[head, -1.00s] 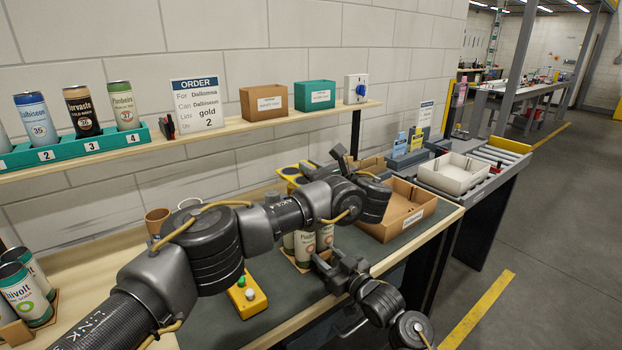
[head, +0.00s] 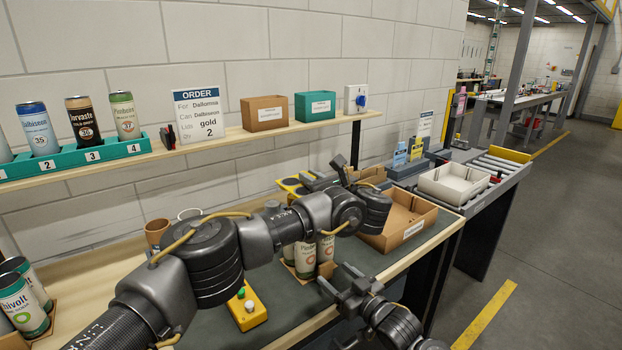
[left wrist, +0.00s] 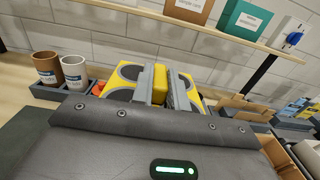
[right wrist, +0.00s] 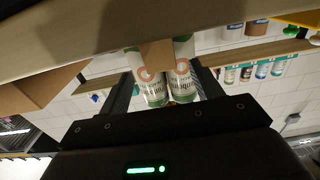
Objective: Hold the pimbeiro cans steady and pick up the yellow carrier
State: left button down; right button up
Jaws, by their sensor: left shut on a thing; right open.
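The yellow carrier (head: 289,184) has dark round openings. My left gripper (head: 316,180) is shut on its yellow handle (left wrist: 160,82), held above the bench behind my arm in the head view. Two white-and-green Pimbeiro cans, one nearer the left (head: 305,257) and one nearer the right (head: 326,249), stand upright in a low cardboard holder (head: 327,268). The right wrist view shows both cans (right wrist: 151,88) (right wrist: 184,80) between the fingers of my open right gripper (right wrist: 165,90). In the head view, my right gripper (head: 334,281) is in front of the cans, apart from them.
An open cardboard box (head: 408,229) stands right of the cans. A yellow button box (head: 246,308) lies on the dark mat. Brown and white cups (left wrist: 46,68) (left wrist: 74,72) stand left of the carrier. The shelf (head: 215,142) runs along the wall above.

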aim_at(293, 192)
jog(key=v, duration=0.8)
